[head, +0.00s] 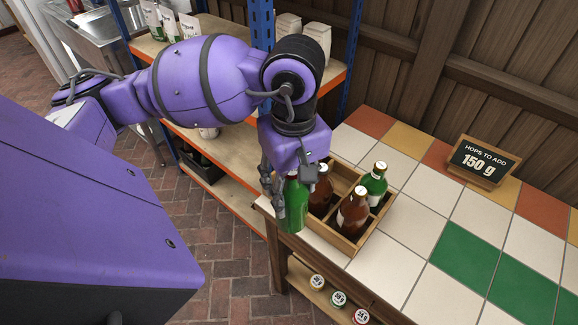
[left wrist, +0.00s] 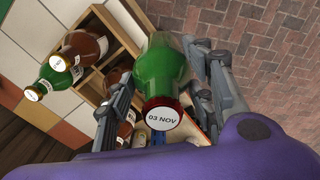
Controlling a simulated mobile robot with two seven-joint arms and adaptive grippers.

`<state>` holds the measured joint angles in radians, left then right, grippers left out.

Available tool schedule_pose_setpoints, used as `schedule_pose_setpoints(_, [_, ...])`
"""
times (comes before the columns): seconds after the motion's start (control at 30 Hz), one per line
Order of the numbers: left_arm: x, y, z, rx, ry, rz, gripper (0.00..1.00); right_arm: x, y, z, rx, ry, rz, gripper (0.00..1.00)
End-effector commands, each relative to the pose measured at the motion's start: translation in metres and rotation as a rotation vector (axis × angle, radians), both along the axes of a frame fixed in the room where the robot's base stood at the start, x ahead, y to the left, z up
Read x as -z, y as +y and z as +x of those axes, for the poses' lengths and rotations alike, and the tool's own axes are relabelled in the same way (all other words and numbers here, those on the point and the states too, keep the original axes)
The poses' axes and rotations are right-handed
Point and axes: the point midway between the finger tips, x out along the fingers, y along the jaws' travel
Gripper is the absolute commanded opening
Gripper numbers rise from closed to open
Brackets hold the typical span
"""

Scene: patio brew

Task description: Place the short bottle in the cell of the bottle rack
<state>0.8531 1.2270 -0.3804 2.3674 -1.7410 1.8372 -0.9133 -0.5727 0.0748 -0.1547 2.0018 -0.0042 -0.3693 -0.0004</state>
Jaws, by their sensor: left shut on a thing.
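My left gripper (head: 284,198) is shut on a green bottle (head: 293,203), held upright at the left side of the wooden bottle rack (head: 352,246). In the left wrist view the bottle (left wrist: 163,72) sits between both fingers (left wrist: 160,95), its red-edged cap reading "03 NOV". Brick floor shows beyond it there, and the rack (left wrist: 125,38) lies to its left. The rack holds two brown bottles (head: 352,212) and another green bottle (head: 374,183). A back cell (head: 343,178) looks empty in the head view. The held bottle's base is hard to judge. My right gripper is out of view.
The rack stands at the left end of a tiled counter (head: 400,268), mostly clear to the right. A "150 g" sign (head: 483,162) stands at the back. A shelf unit (head: 232,160) with bags is behind my arm. Several lidded jars (head: 338,299) sit below the counter.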

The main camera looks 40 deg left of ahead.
Motion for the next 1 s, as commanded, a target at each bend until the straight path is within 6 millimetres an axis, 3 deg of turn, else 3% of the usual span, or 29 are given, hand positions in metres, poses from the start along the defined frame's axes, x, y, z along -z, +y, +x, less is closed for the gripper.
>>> schedule_pose_setpoints(0.4, [-0.015, 0.021, -0.004, -0.942, -0.003, 0.0, 0.0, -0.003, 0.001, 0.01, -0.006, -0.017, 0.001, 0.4])
schedule_pose_setpoints(1.0, [-0.032, 0.034, -0.006, -2.19, -0.004, 0.002, 0.0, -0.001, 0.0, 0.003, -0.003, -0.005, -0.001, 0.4])
